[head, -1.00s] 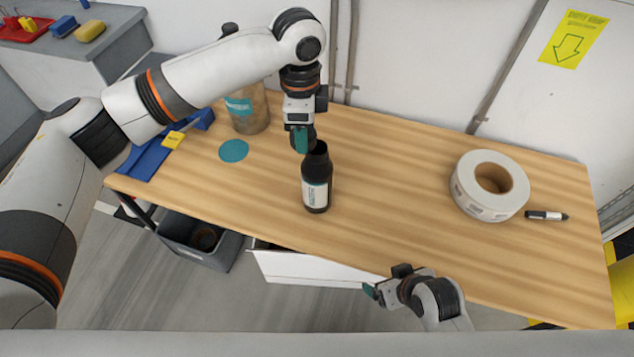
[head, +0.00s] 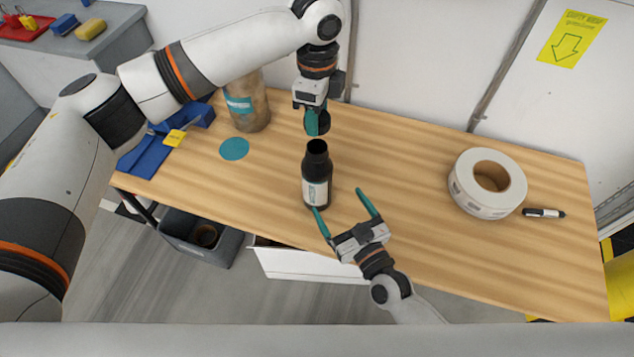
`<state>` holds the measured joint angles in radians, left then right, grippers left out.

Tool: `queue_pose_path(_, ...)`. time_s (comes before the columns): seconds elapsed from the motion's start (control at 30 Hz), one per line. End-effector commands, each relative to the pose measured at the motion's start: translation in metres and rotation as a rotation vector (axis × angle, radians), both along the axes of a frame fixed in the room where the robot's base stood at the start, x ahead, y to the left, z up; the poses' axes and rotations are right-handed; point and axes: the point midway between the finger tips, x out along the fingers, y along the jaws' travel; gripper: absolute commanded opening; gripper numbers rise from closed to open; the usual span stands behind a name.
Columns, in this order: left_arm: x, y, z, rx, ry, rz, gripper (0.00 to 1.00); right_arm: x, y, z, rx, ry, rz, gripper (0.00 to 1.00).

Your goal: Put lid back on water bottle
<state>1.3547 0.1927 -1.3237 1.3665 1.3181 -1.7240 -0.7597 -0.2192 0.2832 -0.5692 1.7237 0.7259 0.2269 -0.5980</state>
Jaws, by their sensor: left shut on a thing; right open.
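The dark water bottle (head: 316,172) stands upright on the wooden table (head: 420,235), with a pale label and its open dark mouth facing up. My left gripper (head: 315,122) is above and behind the bottle mouth, shut on a small dark lid (head: 325,127) that its teal fingers partly hide. The lid is apart from the bottle. My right gripper (head: 339,200) is open and empty at the front right of the bottle. Its left fingertip overlaps the bottle's base in the picture; I cannot tell whether it touches.
A tan jar (head: 249,112) and a flat teal disc (head: 234,149) are left of the bottle. Blue items (head: 150,150) with a yellow tag lie at the left end. A white tape roll (head: 487,184) and a marker (head: 543,213) are at the right. The table between is clear.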

Motion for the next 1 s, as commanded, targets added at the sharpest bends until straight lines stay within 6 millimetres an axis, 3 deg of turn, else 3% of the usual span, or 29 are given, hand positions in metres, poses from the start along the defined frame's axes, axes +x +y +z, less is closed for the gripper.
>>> queue_pose_path(0.37, 0.000, 0.000, 0.000, 0.000, 0.000, 0.001, 0.24, 0.010, 0.005, 0.000, 0.001, 0.002, 0.000, 0.90)
queue_pose_path(0.8, 0.000, 0.000, 0.000, 0.000, 0.000, 0.001, 0.24, 0.081, 0.041, 0.001, 0.000, 0.001, 0.002, 0.90)
queue_pose_path(1.0, 0.000, 0.000, 0.000, 0.000, 0.000, 0.001, 0.24, 0.101, 0.052, 0.000, 0.000, 0.002, 0.002, 0.90)
